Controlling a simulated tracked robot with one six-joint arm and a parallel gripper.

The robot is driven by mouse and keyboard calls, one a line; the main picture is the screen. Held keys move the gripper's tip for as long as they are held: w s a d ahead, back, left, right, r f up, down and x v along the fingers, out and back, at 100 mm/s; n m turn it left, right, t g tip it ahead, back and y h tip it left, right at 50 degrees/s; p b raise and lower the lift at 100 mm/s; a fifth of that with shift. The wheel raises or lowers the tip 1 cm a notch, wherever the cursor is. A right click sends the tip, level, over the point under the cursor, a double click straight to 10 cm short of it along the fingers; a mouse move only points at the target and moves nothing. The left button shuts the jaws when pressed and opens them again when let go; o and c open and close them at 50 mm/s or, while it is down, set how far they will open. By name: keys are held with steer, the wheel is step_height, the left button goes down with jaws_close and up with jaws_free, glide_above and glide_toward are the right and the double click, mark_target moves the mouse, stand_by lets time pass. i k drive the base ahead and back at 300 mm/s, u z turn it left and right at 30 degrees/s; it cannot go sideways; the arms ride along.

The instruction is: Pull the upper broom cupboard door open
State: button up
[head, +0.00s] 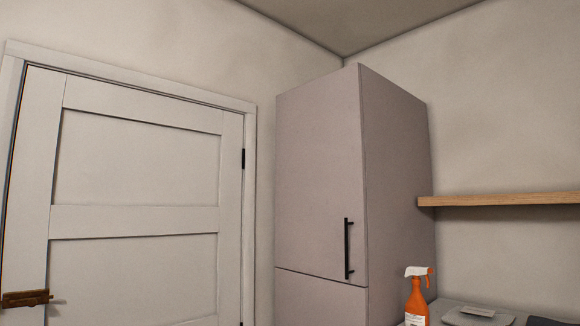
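The upper broom cupboard door (315,180) is a flat, grey-mauve panel on the front of a tall cupboard in the corner. It appears shut, level with the lower door (315,299), with a thin seam between them. A black vertical bar handle (348,248) sits low on the upper door near its right edge. My gripper is not in the head view, so its state and place cannot be seen.
A white panelled room door (135,190) with a brown handle (27,298) stands left of the cupboard. At right are an orange spray bottle (416,298), a grey counter (450,306) with flat items, and a wooden shelf (500,199) above.

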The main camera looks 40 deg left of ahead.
mark_target(321, 201)
steer(key=u, duration=1.65)
steer(key=i, duration=1.85)
steer(key=u, duration=0.7)
